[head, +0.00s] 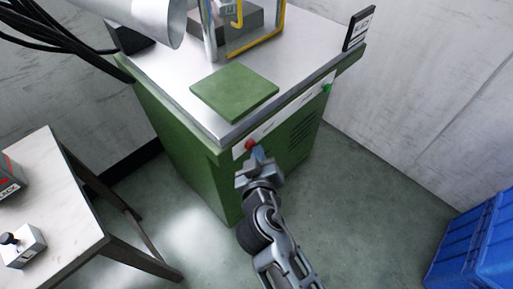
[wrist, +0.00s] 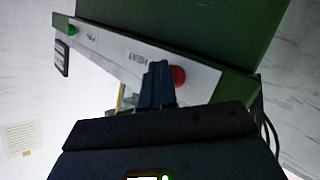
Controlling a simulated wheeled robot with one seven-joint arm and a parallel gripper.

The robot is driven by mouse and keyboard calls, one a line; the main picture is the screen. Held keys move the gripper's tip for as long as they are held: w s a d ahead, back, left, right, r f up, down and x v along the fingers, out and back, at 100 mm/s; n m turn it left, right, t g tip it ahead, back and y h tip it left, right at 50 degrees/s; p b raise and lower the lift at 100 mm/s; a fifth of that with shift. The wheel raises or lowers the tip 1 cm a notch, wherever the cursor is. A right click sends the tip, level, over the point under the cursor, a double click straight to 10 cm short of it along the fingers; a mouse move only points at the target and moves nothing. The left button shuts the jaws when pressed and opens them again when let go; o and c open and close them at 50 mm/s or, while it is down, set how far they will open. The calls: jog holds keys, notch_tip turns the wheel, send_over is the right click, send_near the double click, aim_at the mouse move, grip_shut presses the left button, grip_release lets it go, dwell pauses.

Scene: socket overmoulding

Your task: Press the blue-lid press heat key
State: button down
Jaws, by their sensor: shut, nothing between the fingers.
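The press is a green cabinet (head: 185,130) with a metal top, seen in the head view. A white strip on its front edge (wrist: 110,48) carries a red round key (wrist: 178,76) beside a label reading HEAT upside down in the wrist view. The red key also shows in the head view (head: 250,144). My gripper (wrist: 158,68) is shut and empty, its blue fingertips beside the red key and partly over the strip. In the head view my gripper (head: 257,152) is just below the red key. I cannot tell whether it touches. I make out no blue lid.
A green key (head: 327,88) sits at the strip's far end. A green plate (head: 234,92) lies on the metal top, before a yellow-edged frame (head: 262,42). A white table (head: 60,212) stands at left, a blue crate (head: 478,245) at lower right.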

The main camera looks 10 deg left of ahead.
jog(key=s+d, duration=0.2)
jog(key=s+d+p, duration=0.1)
jog(key=d, duration=0.1)
jog(key=shift+s+d+r, duration=0.1)
jog(key=shift+s+d, duration=0.05)
jog(key=shift+s, duration=0.25)
jog(key=shift+d, duration=0.1)
dwell(0.4)
jog(key=s+d+m, duration=0.1)
jog(key=s+d, duration=0.6)
jog(key=s, duration=0.3)
jog(key=s+d+m, duration=0.1)
jog(key=s+d, duration=0.6)
jog(key=s, duration=0.3)
jog(key=s+d+r+m+h, duration=0.1)
jog(key=s+d+r+m, duration=0.4)
jog(key=s+r, duration=0.8)
jog(key=shift+s+d+r+h, duration=0.4)
jog(key=shift+s+d, duration=0.3)
jog(key=shift+d, duration=0.4)
